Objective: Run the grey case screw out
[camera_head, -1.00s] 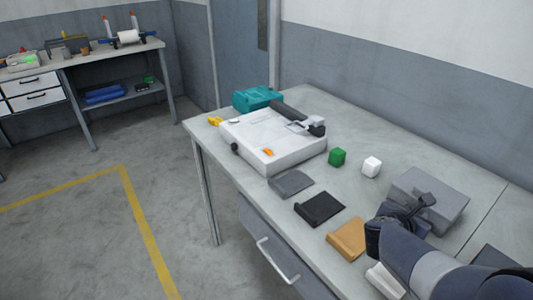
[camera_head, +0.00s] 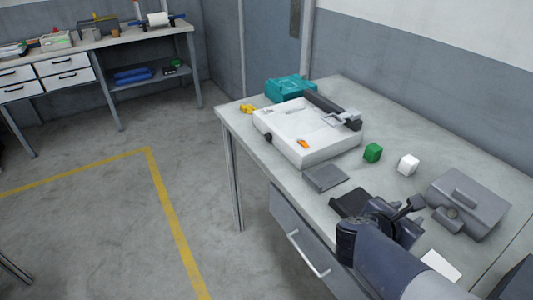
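The grey case (camera_head: 473,200) lies on the right part of the workbench, with a raised bar on its top. A small rounded grey part, perhaps the screw (camera_head: 447,216), shows at its left side; it is too small to be sure. My dark arm enters from the bottom right. My gripper (camera_head: 414,205) is at the left of the case, its tip close to the case's left edge. I cannot tell whether it touches, or whether its fingers are open or shut.

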